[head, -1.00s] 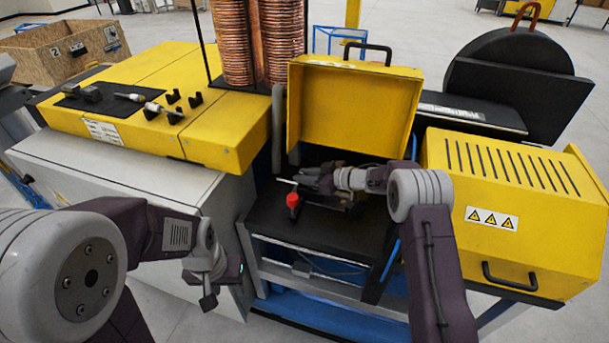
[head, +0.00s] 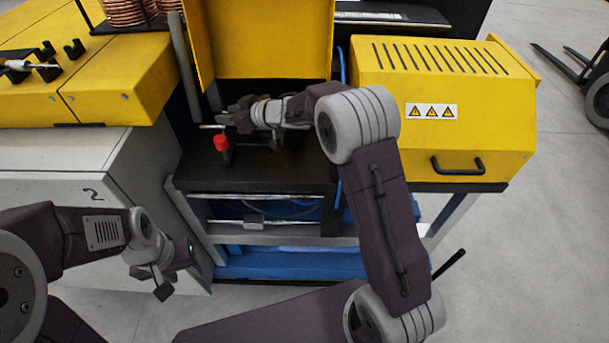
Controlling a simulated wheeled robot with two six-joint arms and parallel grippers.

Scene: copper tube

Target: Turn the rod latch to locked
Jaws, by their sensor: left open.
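The latch area lies in the open machine box under the raised yellow lid (head: 262,40). A thin light rod (head: 210,127) sticks out to the left there, and a red knob (head: 221,142) stands just below it. My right gripper (head: 232,120) reaches in from the right, at the rod's right end. Its jaws are small and dark, so I cannot tell whether they are shut on the rod. The latch's position is not clear. My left gripper (head: 175,276) is open and empty, low in front of the grey cabinet.
A black shelf (head: 250,178) forms the box's front, above a blue-framed base (head: 290,264). A yellow vented cover (head: 440,105) with a black handle stands to the right. A grey cabinet (head: 75,150) with a yellow top is to the left. Open floor lies at the right.

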